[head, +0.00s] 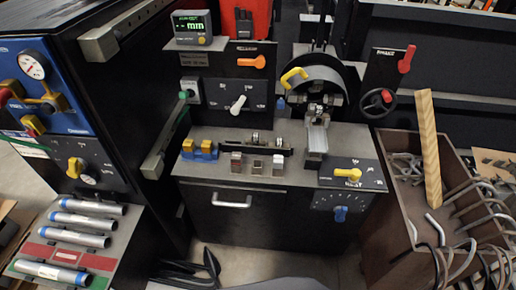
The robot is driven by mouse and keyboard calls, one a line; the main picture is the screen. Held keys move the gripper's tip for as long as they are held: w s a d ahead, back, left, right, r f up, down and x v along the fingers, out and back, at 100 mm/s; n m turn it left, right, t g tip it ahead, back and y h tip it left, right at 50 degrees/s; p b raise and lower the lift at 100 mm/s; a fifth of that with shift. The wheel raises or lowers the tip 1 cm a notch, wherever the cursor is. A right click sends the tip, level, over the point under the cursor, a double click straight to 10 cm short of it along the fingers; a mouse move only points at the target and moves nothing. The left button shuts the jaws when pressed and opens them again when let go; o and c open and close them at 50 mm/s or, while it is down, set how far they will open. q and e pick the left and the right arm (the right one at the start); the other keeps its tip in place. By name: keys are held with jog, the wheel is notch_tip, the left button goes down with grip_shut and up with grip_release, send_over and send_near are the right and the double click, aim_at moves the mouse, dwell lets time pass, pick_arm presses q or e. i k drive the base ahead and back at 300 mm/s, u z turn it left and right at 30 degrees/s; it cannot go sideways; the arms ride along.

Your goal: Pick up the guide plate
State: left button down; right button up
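No part is clearly marked as the guide plate, and I cannot tell which piece it is. A narrow metal channel piece (317,136) stands upright at the machine's clamp, right of centre. A dark flat bar (250,147) lies across the bench top with small metal blocks (257,164) in front of it. A black, finger-like shape (205,267) low in the head view, in front of the cabinet, looks like my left gripper. It is well below the bench top and touches none of these parts. Its finger opening is unclear. My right gripper is not in view.
A bin of bent metal rods (408,218) with a wooden plank (429,145) stands at the right. Metal tubes (77,220) lie on a rack at the left. A blue gauge panel (42,85) and levers stand around the bench. The floor before the cabinet is partly clear.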

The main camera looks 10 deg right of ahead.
aim_at(318, 110)
jog(key=z, duration=0.1)
jog(key=k, duration=0.45)
jog(key=z, duration=1.95)
jog(key=i, duration=1.5)
jog(key=u, duration=0.85)
